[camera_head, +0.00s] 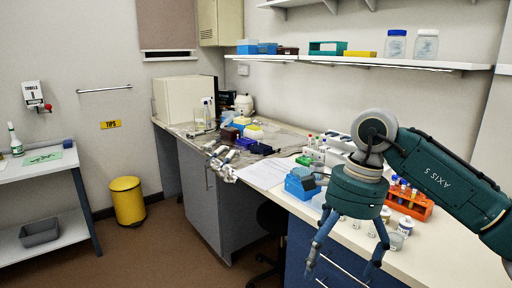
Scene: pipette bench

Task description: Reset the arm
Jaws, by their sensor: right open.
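My right arm comes in from the right in the head view. My right gripper (345,262) points down over the front edge of the bench, with its two fingers spread apart and nothing between them. The gripper's palm hides part of the bench behind it. My left gripper is not clearly in view.
The bench (415,262) holds a blue tip box (301,184), an orange tube rack (408,204), papers (267,172) and several small jars near my right gripper. A wall shelf (380,62) is above. A yellow bin (127,201) and side table (40,168) stand left; floor between is clear.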

